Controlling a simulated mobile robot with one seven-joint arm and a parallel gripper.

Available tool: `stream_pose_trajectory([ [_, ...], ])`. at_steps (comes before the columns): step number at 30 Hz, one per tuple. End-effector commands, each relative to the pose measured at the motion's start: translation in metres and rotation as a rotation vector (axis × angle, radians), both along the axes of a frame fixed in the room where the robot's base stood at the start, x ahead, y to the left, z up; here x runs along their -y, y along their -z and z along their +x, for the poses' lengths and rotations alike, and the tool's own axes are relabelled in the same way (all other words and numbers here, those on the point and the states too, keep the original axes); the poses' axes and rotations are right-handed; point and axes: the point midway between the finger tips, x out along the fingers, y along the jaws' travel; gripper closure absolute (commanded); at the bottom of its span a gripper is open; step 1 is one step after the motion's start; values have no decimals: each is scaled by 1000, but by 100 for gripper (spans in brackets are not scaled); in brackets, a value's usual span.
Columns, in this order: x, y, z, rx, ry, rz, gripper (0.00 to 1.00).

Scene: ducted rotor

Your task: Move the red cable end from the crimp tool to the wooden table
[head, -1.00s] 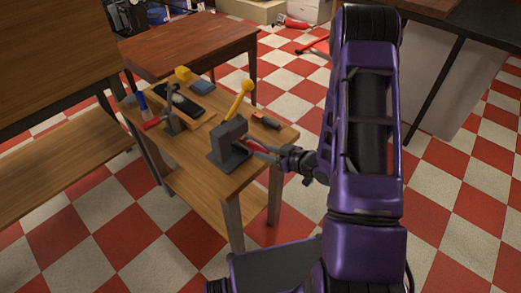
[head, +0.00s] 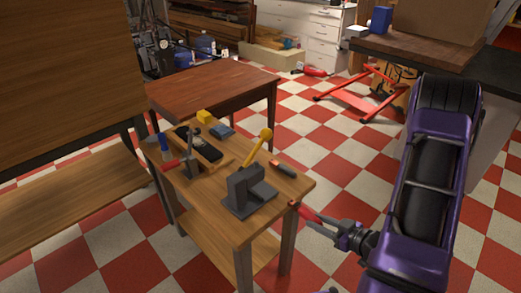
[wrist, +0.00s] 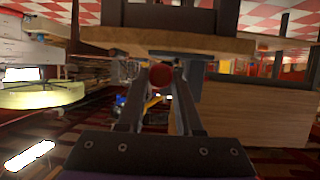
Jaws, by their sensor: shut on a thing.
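The crimp tool (head: 245,190), a dark grey block with a yellow lever (head: 258,146), stands on the small workbench. My gripper (head: 316,222) is shut on the red cable end (head: 303,211), just off the bench's right corner and apart from the tool. In the wrist view the red cable end (wrist: 160,77) shows as a round red face between the two dark fingers (wrist: 160,100). The wooden table (head: 205,90), reddish brown, stands behind the workbench in the head view.
The small workbench (head: 217,212) also holds a tray with a dark item (head: 198,146), a yellow block (head: 204,117), a blue item (head: 222,131) and an orange-and-black tool (head: 283,168). A red metal frame (head: 365,97) lies on the checkered floor. The wooden table's top looks clear.

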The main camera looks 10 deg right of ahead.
Motion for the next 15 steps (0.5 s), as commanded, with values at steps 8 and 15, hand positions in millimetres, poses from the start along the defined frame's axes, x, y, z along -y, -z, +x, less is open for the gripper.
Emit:
stream_pose_trajectory([
  [8,-40,-43,79,2,232,3,100],
  [15,-78,-70,109,-1,428,3,100],
])
